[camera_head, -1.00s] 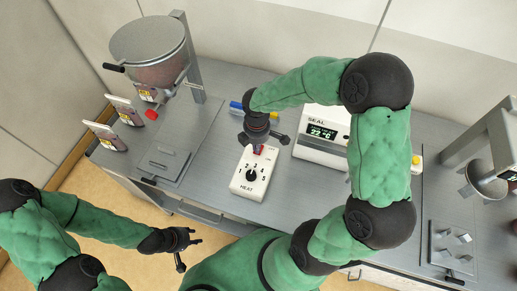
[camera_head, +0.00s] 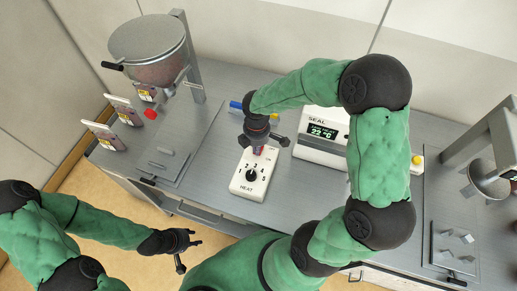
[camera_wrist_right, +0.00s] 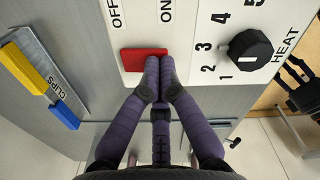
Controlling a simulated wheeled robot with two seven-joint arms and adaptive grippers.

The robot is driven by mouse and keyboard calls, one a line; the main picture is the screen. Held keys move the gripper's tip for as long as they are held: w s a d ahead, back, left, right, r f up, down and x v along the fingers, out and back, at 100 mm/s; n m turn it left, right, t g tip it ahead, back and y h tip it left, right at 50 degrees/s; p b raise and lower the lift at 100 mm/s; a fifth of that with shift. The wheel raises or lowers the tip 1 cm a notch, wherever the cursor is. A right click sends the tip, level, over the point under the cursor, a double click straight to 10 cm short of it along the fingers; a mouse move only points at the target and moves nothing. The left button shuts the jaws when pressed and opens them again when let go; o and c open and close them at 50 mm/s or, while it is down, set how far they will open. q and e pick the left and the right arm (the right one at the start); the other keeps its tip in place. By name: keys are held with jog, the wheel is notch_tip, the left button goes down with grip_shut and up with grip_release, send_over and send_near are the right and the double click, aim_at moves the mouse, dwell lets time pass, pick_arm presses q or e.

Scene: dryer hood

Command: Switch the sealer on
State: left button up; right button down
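The white control box (camera_head: 249,184) stands on the bench, with a black heat dial (camera_head: 252,175) numbered around its rim. Its red switch (camera_wrist_right: 143,60) lies below the OFF and ON labels in the right wrist view. My right gripper (camera_wrist_right: 152,88) has its fingers together, with the tips at the right part of the switch's near edge, below ON. They seem to touch it and hide part of it. The sealer unit (camera_head: 320,152) stands behind, its display lit and reading 22 °C; the smaller line is hard to read. My left gripper (camera_head: 193,239) hangs in front of the bench, its fingers too small to judge.
Blue and yellow clips (camera_wrist_right: 45,83) lie on a CLIPS plate left of the box in the wrist view. A hopper (camera_head: 148,50) stands at the back left, near several small labelled packs (camera_head: 125,110). A press-like stand (camera_head: 490,140) is at the right. My right arm partly covers the sealer.

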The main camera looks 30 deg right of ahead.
jog(key=shift+f, duration=0.2)
jog(key=shift+r, duration=0.15)
jog(key=shift+r+p, duration=2.9)
jog(key=shift+r, duration=0.55)
jog(key=shift+f, duration=0.1)
